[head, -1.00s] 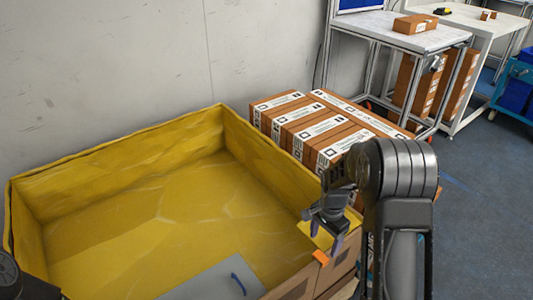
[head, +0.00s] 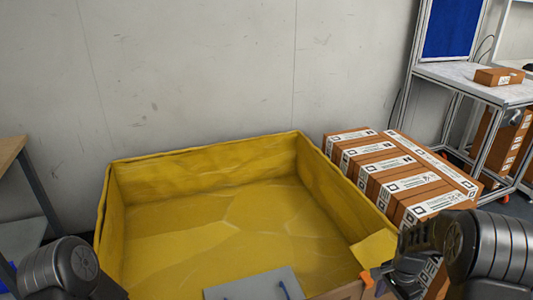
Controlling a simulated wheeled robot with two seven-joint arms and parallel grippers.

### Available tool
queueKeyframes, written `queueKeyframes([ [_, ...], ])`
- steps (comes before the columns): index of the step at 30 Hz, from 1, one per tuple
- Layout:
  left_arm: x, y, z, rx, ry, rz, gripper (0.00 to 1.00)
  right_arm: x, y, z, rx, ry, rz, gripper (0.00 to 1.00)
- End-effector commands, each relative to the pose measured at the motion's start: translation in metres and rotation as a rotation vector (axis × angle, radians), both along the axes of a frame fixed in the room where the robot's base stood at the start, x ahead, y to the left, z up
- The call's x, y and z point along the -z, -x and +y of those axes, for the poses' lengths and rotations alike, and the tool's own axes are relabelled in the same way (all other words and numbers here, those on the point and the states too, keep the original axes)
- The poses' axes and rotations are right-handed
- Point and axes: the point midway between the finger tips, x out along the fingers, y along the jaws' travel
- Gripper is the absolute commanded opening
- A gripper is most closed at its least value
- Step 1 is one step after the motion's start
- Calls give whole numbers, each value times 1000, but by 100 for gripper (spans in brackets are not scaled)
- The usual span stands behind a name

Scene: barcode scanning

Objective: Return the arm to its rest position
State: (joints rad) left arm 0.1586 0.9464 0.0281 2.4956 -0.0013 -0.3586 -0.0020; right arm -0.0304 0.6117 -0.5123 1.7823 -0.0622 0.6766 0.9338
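My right arm comes in at the lower right of the head view, with its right gripper (head: 388,284) low beside the near right corner of the yellow-lined bin (head: 210,165). The fingers are partly cut off and dark, so their opening is unclear. I see nothing held in it. My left arm shows only as a dark rounded link at the lower left edge, and its gripper is out of view.
Several labelled brown boxes (head: 385,165) are stacked right of the bin. A metal-framed table (head: 460,75) with a small brown box (head: 499,76) stands at the back right. A wooden-topped table (head: 10,150) is at the left edge. A plain wall closes the back.

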Motion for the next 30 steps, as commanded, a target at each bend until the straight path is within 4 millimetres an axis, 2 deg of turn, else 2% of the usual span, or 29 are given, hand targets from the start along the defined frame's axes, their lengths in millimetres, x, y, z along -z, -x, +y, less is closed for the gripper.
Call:
queueKeyframes([
  [5, 0, -1, 0, 0, 0, -1, 33, 1, -17, -5, -121, 29, -73, 70],
  [10, 0, 0, 0, -1, 0, -1, 33, 12, -26, 7, -268, 49, -145, 70],
  [14, -3, 0, 0, -1, 0, 0, 33, 32, -24, 36, -433, 53, -198, 70],
  [17, -8, 0, 0, -2, 0, 1, 33, 50, -14, 69, -577, 47, -234, 70],
  [20, -14, 0, 0, -2, 0, 1, 33, 68, 6, 108, -722, 31, -264, 70],
  [23, -23, 0, 0, -2, 1, 1, 33, 84, 42, 158, -878, -6, -292, 70],
  [24, -28, 0, 0, -2, 1, 1, 33, 89, 62, 181, -941, -30, -301, 70],
  [27, -38, 0, 0, -3, 1, 1, 33, 92, 115, 232, -1060, -101, -315, 70],
  [30, -46, 0, 0, -3, 1, 1, 33, 89, 161, 268, -1106, -181, -306, 70],
])
